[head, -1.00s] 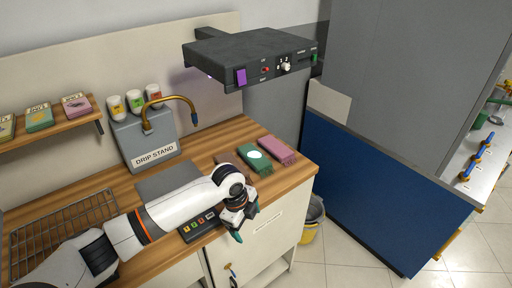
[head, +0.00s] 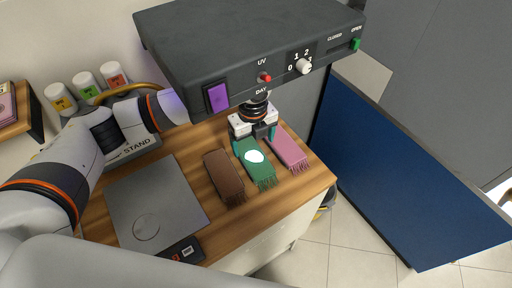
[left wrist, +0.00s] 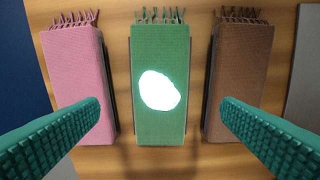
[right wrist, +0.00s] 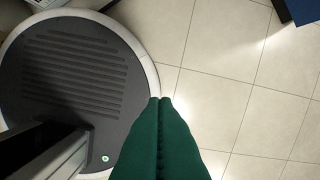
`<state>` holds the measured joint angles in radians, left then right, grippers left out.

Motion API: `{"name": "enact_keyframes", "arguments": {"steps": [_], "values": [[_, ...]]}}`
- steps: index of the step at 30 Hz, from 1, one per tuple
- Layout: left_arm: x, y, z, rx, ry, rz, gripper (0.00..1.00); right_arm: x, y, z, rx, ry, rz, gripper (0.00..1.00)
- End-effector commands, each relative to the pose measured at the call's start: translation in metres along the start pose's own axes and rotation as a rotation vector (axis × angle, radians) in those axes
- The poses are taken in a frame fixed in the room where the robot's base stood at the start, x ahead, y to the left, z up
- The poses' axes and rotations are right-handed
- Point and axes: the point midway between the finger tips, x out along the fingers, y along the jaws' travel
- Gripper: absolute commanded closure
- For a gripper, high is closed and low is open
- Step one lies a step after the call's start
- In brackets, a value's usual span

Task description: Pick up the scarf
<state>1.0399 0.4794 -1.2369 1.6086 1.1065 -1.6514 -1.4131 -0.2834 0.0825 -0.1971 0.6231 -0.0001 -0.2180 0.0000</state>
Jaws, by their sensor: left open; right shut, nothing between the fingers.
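Three folded, fringed scarves lie side by side on the wooden counter: a brown scarf (head: 224,177), a green scarf (head: 263,174) with a bright white spot, and a pink scarf (head: 288,149). In the left wrist view the green scarf (left wrist: 160,50) is in the middle, with the pink scarf (left wrist: 75,70) on the left and the brown scarf (left wrist: 238,65) on the right. My left gripper (head: 256,137) is open and empty over the far end of the green scarf, its fingers spread on either side. My right gripper (right wrist: 160,100) is shut and empty above the floor.
A dark UV lamp box (head: 260,45) overhangs the counter (head: 190,145) close to my left arm. A blue panel (head: 390,170) stands to the right.

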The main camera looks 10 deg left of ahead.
Motion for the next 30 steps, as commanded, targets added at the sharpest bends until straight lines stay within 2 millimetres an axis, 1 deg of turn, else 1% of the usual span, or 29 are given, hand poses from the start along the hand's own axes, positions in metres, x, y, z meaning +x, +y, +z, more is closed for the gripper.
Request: {"name": "enact_keyframes", "arguments": {"steps": [1,3,5,7,10,12,16,18,20,21,26,27,30], "values": [[0.005,-0.001,0.0,0.0,-0.001,-0.003,0.13,-0.004,0.002,-0.013,0.0,0.02,0.003,1.0],[0.011,0.0,0.0,-0.001,-0.002,-0.002,0.13,-0.009,0.005,-0.026,-0.001,0.041,0.007,1.0],[0.018,0.0,-0.001,-0.002,-0.002,-0.003,0.13,-0.014,0.007,-0.034,-0.002,0.054,0.009,1.0],[0.029,0.001,-0.001,-0.002,-0.002,-0.003,0.13,-0.021,0.008,-0.038,-0.003,0.059,0.01,1.0],[0.046,0.002,-0.001,-0.001,-0.001,-0.002,0.13,-0.023,0.007,-0.034,-0.004,0.053,0.01,1.0],[0.053,0.002,-0.002,-0.002,-0.001,0.0,0.13,-0.024,0.006,-0.023,-0.004,0.038,0.008,1.0],[0.059,0.002,-0.002,-0.001,0.0,0.001,0.13,-0.023,0.004,0.0,-0.003,0.002,0.005,1.0],[0.059,0.002,-0.002,-0.001,0.0,0.001,0.13,-0.022,0.004,0.004,-0.003,-0.005,0.006,1.0],[0.059,0.002,-0.002,-0.001,0.0,0.001,0.13,-0.022,0.004,0.004,-0.002,-0.004,0.006,1.0],[0.059,0.002,-0.002,-0.001,0.0,0.001,0.14,-0.022,0.005,0.003,-0.002,-0.002,0.007,1.0],[0.059,0.002,-0.002,-0.001,0.0,0.001,0.41,-0.023,0.007,-0.009,-0.001,0.015,0.01,1.0],[0.059,0.002,-0.002,-0.001,0.0,0.001,0.47,-0.023,0.008,-0.012,-0.001,0.02,0.011,1.0],[0.059,0.002,-0.002,-0.001,0.0,0.001,0.62,-0.023,0.009,-0.018,-0.001,0.028,0.011,1.0]]}}
